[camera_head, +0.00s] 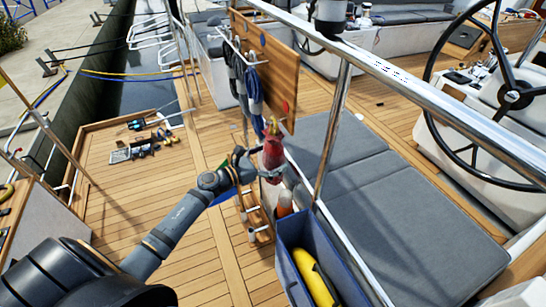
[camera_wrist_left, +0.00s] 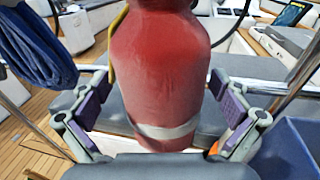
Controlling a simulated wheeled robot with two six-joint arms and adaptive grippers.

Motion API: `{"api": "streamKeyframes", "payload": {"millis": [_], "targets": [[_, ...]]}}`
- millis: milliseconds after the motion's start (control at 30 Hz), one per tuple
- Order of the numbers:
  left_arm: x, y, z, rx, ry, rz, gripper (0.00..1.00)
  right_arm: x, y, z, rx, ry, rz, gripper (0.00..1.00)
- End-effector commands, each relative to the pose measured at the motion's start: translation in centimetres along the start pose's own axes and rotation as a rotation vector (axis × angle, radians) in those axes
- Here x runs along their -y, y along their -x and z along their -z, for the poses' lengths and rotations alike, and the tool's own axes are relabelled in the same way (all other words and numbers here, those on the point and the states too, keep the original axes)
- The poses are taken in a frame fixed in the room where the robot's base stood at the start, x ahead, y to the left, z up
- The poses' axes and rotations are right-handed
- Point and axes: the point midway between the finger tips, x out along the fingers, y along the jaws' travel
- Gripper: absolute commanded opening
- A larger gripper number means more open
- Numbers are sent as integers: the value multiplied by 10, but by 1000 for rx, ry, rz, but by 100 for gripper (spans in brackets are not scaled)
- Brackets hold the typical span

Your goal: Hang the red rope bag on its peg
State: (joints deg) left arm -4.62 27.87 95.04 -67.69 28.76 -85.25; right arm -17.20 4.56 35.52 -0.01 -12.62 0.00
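The red rope bag (camera_head: 273,155) is upright, with a yellow cord at its top. My left gripper (camera_head: 265,172) has its fingers on either side of the bag. Peg tips near the bag are hard to make out. My right gripper is not in view.
Dark and blue rope coils (camera_head: 254,88) hang on the board's pegs, left of the bag. A blue bin (camera_head: 287,238) with a yellow item (camera_head: 312,275) stands below. A steel rail (camera_head: 430,95) and grey cushions (camera_head: 400,215) lie to the right. Tools (camera_head: 140,148) lie on deck at left.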

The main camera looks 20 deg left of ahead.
Motion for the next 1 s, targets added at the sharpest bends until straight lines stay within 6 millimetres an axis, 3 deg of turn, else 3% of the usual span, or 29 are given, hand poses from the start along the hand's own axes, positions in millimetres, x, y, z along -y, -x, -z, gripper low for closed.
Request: {"api": "streamKeyframes", "payload": {"millis": [267, 600, 1000], "targets": [[0, 3, 1, -2, 0, 0, 100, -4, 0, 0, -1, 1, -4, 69], [0, 55, 2, -7, 0, 3, 100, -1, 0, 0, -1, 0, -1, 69], [0, 75, 0, -1, -1, 0, 100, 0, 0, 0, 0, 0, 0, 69]]}}
